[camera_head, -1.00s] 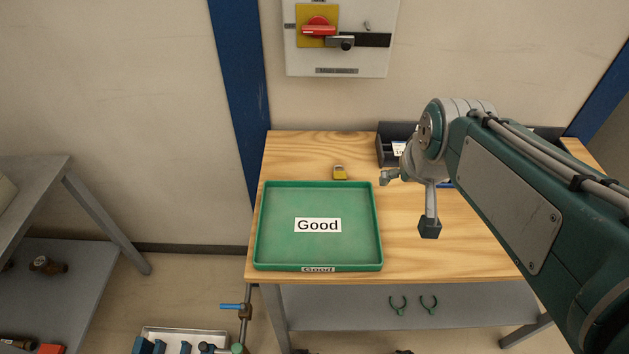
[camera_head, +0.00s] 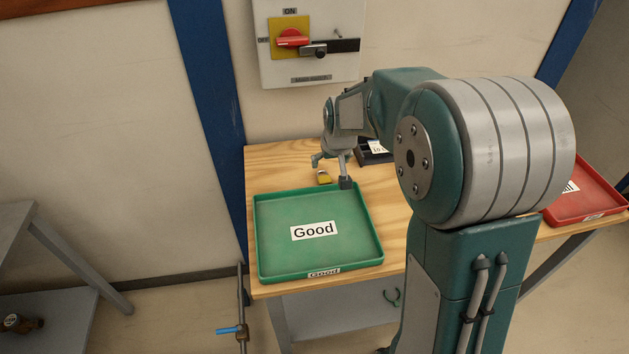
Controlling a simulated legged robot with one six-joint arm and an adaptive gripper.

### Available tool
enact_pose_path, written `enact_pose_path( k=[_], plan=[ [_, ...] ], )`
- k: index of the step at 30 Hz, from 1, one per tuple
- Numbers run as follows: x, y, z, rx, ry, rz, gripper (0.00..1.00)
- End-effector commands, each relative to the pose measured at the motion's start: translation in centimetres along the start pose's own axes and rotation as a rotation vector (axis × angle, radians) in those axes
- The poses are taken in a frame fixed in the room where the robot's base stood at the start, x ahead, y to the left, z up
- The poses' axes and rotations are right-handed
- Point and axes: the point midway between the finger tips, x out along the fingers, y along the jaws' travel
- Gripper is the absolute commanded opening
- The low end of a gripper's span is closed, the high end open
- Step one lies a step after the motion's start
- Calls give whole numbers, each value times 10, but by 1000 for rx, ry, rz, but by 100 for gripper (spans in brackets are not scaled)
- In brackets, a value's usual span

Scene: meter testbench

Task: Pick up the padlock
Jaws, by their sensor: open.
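A small yellow padlock (camera_head: 323,177) lies on the wooden table just behind the green tray's back edge. My gripper (camera_head: 331,172) is open, with its fingers pointing down close to the padlock. One finger is at the left and behind it, the other at the right and in front. In this view I cannot tell the exact height of the fingers above the table or whether they touch the padlock.
The green tray (camera_head: 290,255) labelled Good stands in front, empty. A dark bin (camera_head: 372,154) is behind my gripper. A red tray (camera_head: 583,190) is at the right. A switch panel (camera_head: 308,70) hangs on the wall above. My arm hides much of the table's right side.

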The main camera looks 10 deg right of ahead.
Motion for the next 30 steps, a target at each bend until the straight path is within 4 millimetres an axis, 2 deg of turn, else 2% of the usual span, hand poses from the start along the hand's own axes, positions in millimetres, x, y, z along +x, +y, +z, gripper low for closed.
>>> enact_pose_path(
  k=[7, 13, 20, 27, 30],
  plan=[
    [23, 0, -4, -2, -5, 0, 91],
    [56, -1, -4, -3, -6, 1, 91],
    [75, 0, -3, -3, -4, 2, 91],
    [111, 6, 2, -4, -5, 2, 91],
    [120, 6, 1, -4, -3, 2, 91]
  ],
)
